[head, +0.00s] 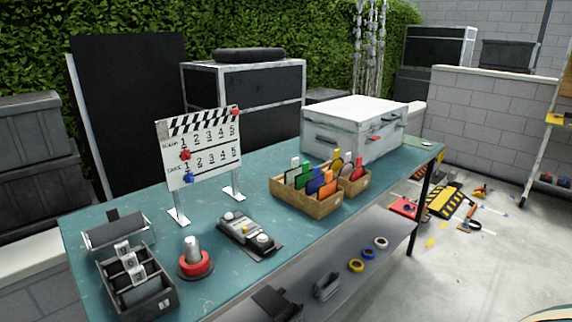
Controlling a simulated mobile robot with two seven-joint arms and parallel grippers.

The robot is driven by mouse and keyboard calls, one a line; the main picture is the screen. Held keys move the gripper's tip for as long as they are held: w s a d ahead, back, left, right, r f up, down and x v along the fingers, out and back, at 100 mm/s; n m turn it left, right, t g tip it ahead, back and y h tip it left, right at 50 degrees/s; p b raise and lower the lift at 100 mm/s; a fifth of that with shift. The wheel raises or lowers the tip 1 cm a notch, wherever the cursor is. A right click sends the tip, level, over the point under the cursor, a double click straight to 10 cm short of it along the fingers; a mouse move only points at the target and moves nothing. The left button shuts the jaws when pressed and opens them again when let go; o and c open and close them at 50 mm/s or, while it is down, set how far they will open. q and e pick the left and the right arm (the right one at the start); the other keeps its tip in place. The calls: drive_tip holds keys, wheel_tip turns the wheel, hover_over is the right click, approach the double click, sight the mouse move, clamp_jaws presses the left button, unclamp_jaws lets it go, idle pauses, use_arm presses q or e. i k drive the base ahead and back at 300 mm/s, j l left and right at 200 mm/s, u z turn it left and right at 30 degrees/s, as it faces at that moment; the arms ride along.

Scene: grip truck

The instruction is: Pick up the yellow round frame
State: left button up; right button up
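A wooden box (305,207) stands on the teal table, with a smaller section (355,187) at its right. A small yellow round-topped piece (337,160) stands upright in the smaller section, at its back left; it looks like the yellow round frame. A pale round-topped piece and a red one (358,162) stand close beside it, partly overlapping. The lower part of the yellow piece is hidden by the pieces and box wall in front. Neither of my grippers is in view.
The larger section holds white, green, blue and orange pieces. A white case (355,128) stands close behind the box. A clapperboard (200,150), a grey device (248,236) and a red-based lamp (195,262) stand to the left. Tape rolls (356,265) lie on the lower shelf.

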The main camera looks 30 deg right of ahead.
sight(337, 162)
drive_tip(key=l+u, duration=0.35)
drive_tip(key=l, duration=0.15)
drive_tip(key=k+l+u, duration=0.1)
drive_tip(key=l+u, duration=0.25)
drive_tip(key=k+l+u, duration=0.1)
drive_tip(key=l, duration=0.3)
drive_tip(key=l+u, duration=0.15)
drive_tip(key=l, duration=0.25)
drive_tip(key=k+l+u, duration=0.1)
drive_tip(key=l, duration=0.25)
drive_tip(key=k+l, duration=0.15)
drive_tip(key=l, duration=0.2)
drive_tip(key=k+l, duration=0.15)
drive_tip(key=l, duration=0.2)
drive_tip(key=k+l+u, duration=0.1)
drive_tip(key=l, duration=0.2)
